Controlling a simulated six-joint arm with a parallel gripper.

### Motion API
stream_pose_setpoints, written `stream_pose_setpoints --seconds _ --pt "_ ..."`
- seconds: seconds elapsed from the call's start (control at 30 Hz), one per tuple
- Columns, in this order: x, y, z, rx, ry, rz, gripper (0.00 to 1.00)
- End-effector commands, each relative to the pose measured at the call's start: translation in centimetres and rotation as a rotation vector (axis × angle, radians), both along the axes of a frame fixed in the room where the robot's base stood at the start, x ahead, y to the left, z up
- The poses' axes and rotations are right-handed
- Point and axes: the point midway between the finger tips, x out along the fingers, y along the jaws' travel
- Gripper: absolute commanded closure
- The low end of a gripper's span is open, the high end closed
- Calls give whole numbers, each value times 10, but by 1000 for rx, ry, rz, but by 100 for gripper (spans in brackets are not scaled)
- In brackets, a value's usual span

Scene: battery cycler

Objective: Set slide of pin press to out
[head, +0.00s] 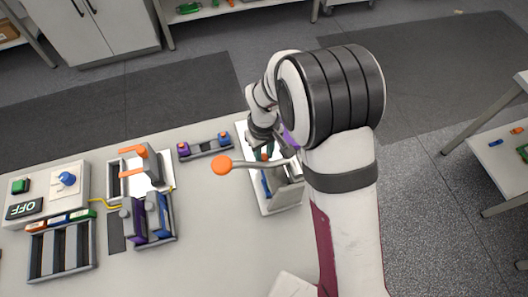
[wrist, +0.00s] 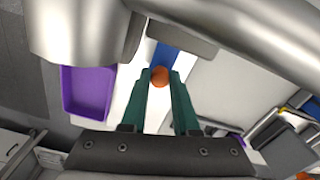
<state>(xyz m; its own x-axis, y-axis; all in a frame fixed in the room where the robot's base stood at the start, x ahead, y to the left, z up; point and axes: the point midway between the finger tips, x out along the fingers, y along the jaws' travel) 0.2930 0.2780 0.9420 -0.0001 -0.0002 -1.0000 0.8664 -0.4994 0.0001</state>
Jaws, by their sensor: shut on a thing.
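The pin press (head: 288,196) stands at the right of the table on a white base, with a grey lever ending in an orange ball (head: 222,165). Its blue slide (head: 265,184) lies low on the base and shows as a blue strip (wrist: 168,56) in the wrist view. A round orange knob (wrist: 160,76) is at the near end of the strip. My gripper (wrist: 160,80) has its two green fingers on either side of this knob and is shut on it. In the head view my arm partly hides the press and my gripper (head: 266,153).
A purple tray (wrist: 88,92) sits beside the slide. The lever arches close to my gripper. Left on the table are a small rack (head: 206,149), a clamp fixture (head: 140,172), a purple-and-blue cell holder (head: 150,220), and a panel reading OFF (head: 42,195). The table's front middle is clear.

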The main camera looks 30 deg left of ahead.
Motion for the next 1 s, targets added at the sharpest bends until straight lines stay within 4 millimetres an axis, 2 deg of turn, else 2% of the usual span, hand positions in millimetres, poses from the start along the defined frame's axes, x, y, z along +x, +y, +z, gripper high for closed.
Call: stream_pose_setpoints --seconds 0.17,0.4,0.6,1.0 --pt "12 12 0 2 -1 0 100" --pt "61 61 -1 1 0 0 100" --pt "88 88 -1 -1 0 1 100" --pt "96 96 0 2 -4 1 100"
